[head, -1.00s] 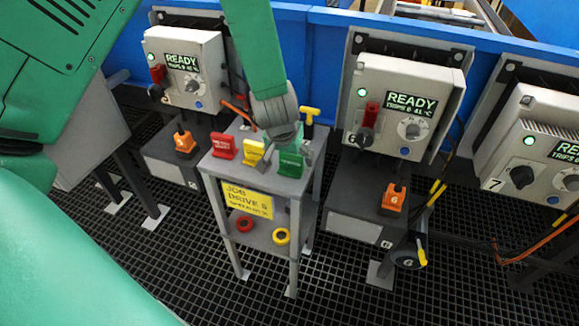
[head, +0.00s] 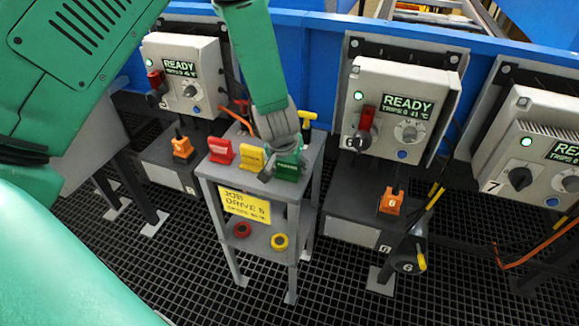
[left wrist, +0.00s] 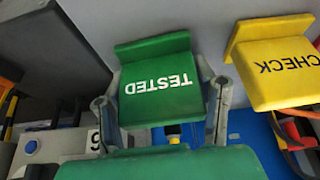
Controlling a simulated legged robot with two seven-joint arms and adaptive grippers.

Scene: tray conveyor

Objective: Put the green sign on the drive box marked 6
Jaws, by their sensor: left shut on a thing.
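The green sign (head: 288,170), lettered TESTED, is at the right end of a row of signs on the grey stand's top. My left gripper (head: 284,158) comes down on it from above. In the left wrist view the green sign (left wrist: 162,82) sits between the two fingers (left wrist: 160,110), which are shut on it. Any gap between the sign's foot and the stand is hidden. The drive box marked 6 (head: 436,80) is to the right, with a READY screen, a red tag on its left-hand switch and a grey dial. My right gripper is not in view.
A red sign (head: 220,150) and a yellow CHECK sign (head: 251,158) stand left of the green one. A yellow-handled tool (head: 308,116) stands behind it. The grey stand (head: 300,222) carries rings below. Boxes at left (head: 184,72) and marked 7 (head: 535,150) flank box 6.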

